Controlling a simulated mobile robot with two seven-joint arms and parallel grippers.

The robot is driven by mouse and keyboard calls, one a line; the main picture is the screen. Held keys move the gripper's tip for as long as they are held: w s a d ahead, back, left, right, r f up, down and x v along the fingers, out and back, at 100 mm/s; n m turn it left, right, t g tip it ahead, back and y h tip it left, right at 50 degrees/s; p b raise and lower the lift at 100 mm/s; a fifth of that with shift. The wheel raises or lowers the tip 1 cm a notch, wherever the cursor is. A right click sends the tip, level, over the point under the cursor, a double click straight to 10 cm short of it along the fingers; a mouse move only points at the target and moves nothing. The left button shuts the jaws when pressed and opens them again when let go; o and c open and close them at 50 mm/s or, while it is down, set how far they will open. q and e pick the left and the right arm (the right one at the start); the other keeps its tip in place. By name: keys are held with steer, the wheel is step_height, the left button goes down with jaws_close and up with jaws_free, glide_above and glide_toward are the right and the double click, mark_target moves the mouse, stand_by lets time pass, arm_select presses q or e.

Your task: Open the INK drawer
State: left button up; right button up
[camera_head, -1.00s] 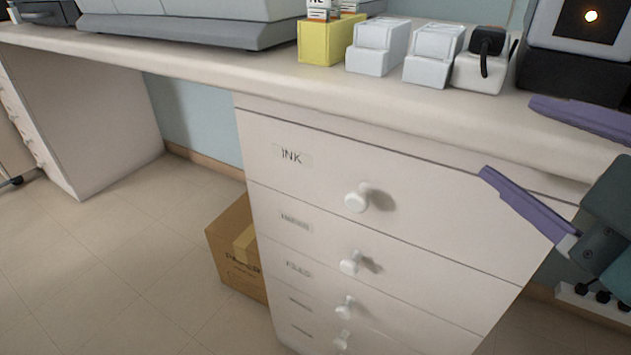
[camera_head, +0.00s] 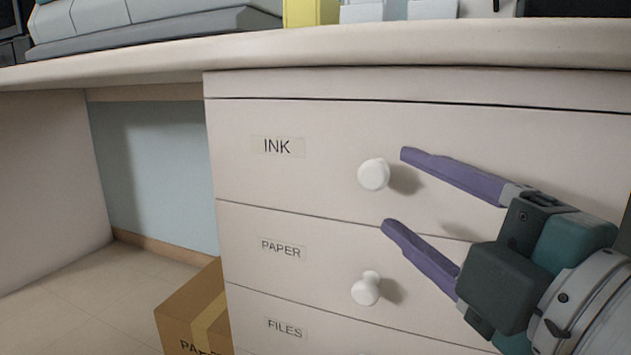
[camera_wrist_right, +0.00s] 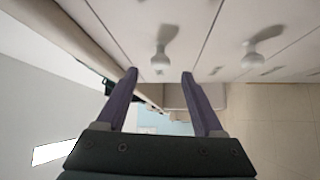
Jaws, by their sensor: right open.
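The INK drawer (camera_head: 310,180) is the top drawer of the white cabinet and is closed flush. Its round white knob (camera_head: 373,174) stands out from the front, right of the INK label (camera_head: 277,146). My right gripper (camera_head: 394,190) is open and empty, with purple fingers pointing left toward the knob. In the head view the upper fingertip is just right of the knob and the lower one is below it. In the right wrist view a knob (camera_wrist_right: 161,62) lies ahead between the two fingers (camera_wrist_right: 159,78), apart from both. My left gripper is not in view.
Below are the PAPER drawer with its white knob (camera_head: 366,289) and the FILES drawer (camera_head: 290,328), both closed. The worktop edge (camera_head: 400,45) overhangs above. A cardboard box (camera_head: 195,310) stands on the floor left of the cabinet.

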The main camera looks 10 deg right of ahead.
mark_target(377, 180)
steer(key=b+x, duration=0.1)
steer(key=x, duration=0.5)
steer(key=shift+w+a, duration=0.1)
steer(key=shift+w, duration=0.15)
steer(key=shift+c, duration=0.2)
jaws_close()
stand_by(1.0)
